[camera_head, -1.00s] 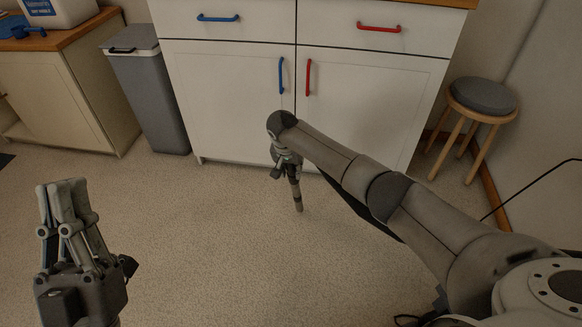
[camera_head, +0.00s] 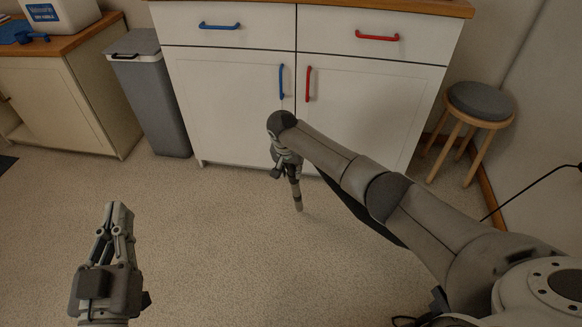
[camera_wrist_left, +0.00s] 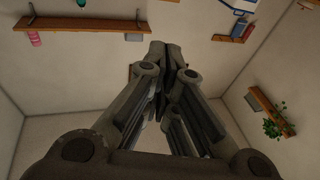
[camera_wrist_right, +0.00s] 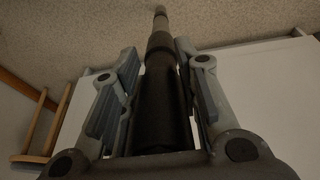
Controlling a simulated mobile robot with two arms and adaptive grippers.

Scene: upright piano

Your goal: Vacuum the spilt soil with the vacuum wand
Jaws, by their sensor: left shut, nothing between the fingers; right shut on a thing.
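The vacuum wand (camera_head: 297,195) is a dark tube with a brownish tip, pointing down at the floor in front of the white cabinet. My right gripper (camera_head: 284,165) is shut around it, partly hidden behind its own arm. In the right wrist view the wand (camera_wrist_right: 161,100) runs between the fingers, away towards the speckled floor. I cannot tell whether its tip touches the floor. My left gripper (camera_head: 120,212) is shut and empty, pointing up at the lower left; its fingers also meet in the left wrist view (camera_wrist_left: 170,52). I see no spilt soil in these views.
A white cabinet (camera_head: 225,110) with blue and red handles stands ahead. A grey bin (camera_head: 150,95) and a wooden-topped cupboard (camera_head: 62,105) are left of it, a round stool (camera_head: 480,102) right. The floor (camera_head: 210,240) between my arms is clear.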

